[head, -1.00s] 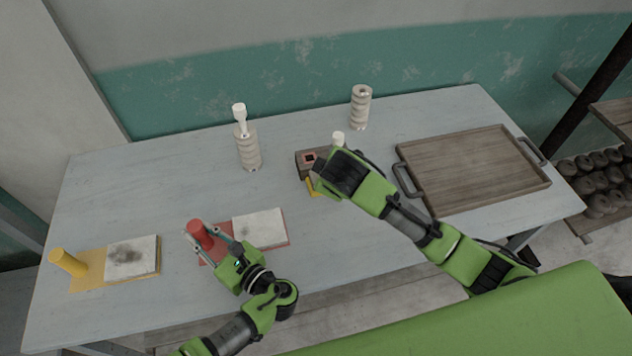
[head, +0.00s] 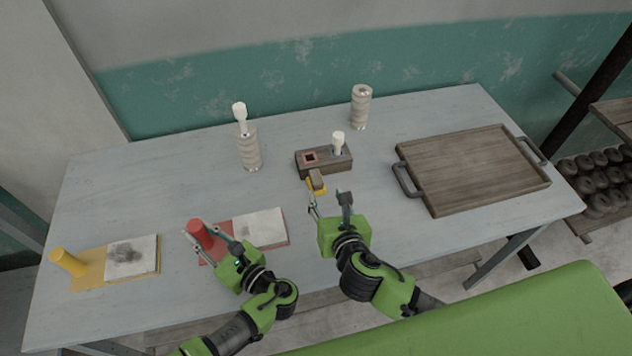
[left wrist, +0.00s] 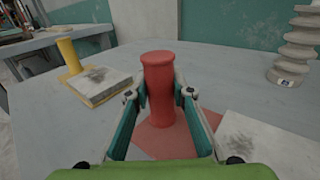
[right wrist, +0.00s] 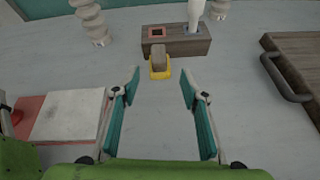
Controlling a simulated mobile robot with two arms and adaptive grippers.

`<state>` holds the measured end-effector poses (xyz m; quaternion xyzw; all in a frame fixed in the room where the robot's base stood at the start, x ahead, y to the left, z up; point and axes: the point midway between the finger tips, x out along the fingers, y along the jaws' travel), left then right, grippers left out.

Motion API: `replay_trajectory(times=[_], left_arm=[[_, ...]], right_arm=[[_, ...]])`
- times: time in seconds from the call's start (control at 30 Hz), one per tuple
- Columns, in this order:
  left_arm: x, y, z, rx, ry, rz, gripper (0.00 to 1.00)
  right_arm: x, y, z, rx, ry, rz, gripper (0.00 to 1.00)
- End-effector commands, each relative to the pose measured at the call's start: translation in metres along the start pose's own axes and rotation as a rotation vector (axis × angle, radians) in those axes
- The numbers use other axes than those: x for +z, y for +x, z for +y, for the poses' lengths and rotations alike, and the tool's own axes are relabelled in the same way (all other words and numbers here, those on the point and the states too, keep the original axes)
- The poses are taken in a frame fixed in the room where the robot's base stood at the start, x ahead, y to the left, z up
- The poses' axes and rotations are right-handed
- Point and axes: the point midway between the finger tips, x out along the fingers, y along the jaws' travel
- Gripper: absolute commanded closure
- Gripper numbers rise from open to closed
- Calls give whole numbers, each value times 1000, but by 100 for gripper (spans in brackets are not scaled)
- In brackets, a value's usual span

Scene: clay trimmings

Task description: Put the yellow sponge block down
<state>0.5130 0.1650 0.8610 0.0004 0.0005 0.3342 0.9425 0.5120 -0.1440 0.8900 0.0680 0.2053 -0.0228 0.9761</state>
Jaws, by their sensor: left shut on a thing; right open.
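The yellow sponge block (head: 317,187) rests on the table just in front of a dark wooden holder (head: 341,162). It has a yellow base and a brown-grey block on top, and also shows in the right wrist view (right wrist: 160,72). My right gripper (head: 328,201) is open and empty, on the near side of the sponge block, its fingers pointing towards it with a gap between. My left gripper (head: 210,239) is shut on a red cylinder (head: 200,233), which stands upright on a red sheet in the left wrist view (left wrist: 158,90).
The holder has a reddish square opening and a white-topped tool (head: 338,139). A wooden tray (head: 470,170) with handles lies to the right. Two ribbed columns (head: 249,150) (head: 361,108) stand behind. A yellow cylinder (head: 66,262) stands far left by a smudged white block (head: 132,258).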

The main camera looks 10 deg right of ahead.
Motion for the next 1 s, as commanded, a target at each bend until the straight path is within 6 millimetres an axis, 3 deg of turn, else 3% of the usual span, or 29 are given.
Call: replay_trajectory(times=[0.23,0.5,0.83,1.0], left_arm=[[1,0,0,0,-1,-1,100],[1,0,0,0,-2,-1,100],[1,0,0,0,-1,-1,100],[1,0,0,0,-1,-1,100]], right_arm=[[-3,0,6,25,-146,-23,60],[-2,44,7,25,-148,-23,60],[-1,69,5,24,-146,-22,60],[1,94,2,24,-145,-22,60]])
